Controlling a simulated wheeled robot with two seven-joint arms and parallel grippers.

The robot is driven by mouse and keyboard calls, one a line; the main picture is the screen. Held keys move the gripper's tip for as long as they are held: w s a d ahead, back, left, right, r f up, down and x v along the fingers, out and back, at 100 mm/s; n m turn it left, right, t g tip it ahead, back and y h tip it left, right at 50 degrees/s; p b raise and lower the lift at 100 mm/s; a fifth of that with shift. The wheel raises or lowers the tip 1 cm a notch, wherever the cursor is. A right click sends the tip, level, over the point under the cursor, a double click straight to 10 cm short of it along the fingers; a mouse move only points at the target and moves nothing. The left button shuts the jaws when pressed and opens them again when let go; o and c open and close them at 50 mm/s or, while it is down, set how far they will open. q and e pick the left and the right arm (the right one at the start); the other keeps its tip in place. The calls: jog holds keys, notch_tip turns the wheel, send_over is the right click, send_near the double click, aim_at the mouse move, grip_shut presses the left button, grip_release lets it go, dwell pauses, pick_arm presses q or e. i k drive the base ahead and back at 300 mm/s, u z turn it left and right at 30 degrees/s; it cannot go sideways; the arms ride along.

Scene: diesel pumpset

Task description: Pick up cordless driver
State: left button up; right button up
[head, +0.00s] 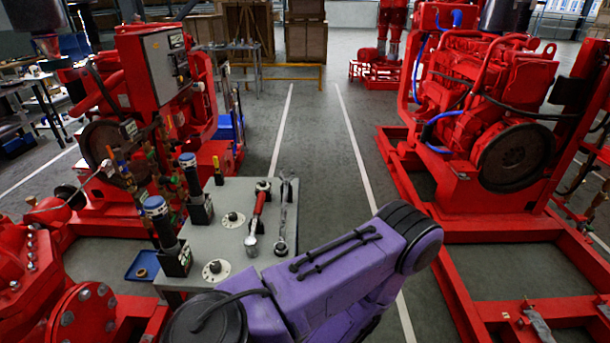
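Two upright tools with dark bodies, blue-banded round tops and black block-like bases stand at the left edge of a grey tabletop (235,187). They look like cordless drivers: a nearer one (172,237) and a farther one (196,190). I cannot tell which one the task names. A purple arm of mine crosses the lower middle and hides the table's near right part. Neither of my grippers is in view.
A blue tray (133,272) sits lower left. Red pumpsets (490,105) stand both sides; the marked aisle (312,130) is clear.

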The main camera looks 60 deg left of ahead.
aim_at(188, 161)
jog(key=u, duration=2.4)
jog(key=k, duration=0.3)
jog(key=u, duration=1.55)
jog(key=i, duration=0.8)
jog(key=z, duration=0.55)
jog(key=i, duration=0.8)
jog(key=z, duration=0.8)
